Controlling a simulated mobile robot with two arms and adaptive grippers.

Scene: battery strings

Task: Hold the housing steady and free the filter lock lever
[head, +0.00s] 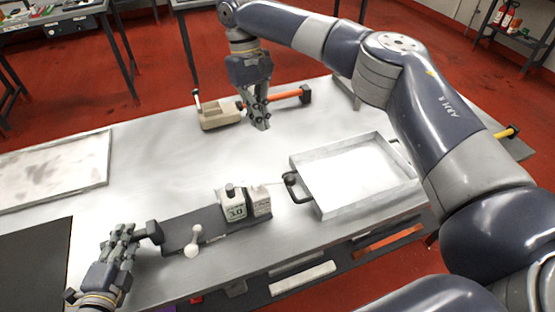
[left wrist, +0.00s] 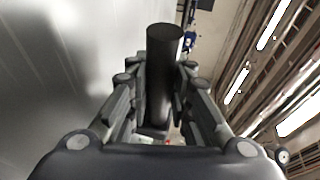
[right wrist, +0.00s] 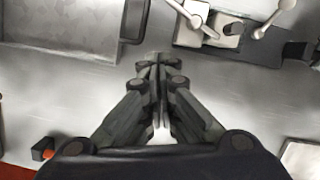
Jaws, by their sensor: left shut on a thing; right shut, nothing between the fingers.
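The housing has a flat dark base (head: 180,225) with a pale block (head: 233,205) marked with a number at its right end. A pale lever with a round knob (head: 193,242) stands at the base's front edge; I take it for the lock lever. My left gripper (head: 138,236) is shut on a black cylindrical handle (head: 155,232) at the base's left end, also seen in the left wrist view (left wrist: 165,55). My right gripper (head: 262,120) is shut and empty above the table behind the housing. The housing's block (right wrist: 208,30) shows at the top of the right wrist view.
A grey tray (head: 294,172) with a black handle (head: 292,187) lies right of the housing. A framed panel (head: 108,160) lies at left. The middle is clear.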

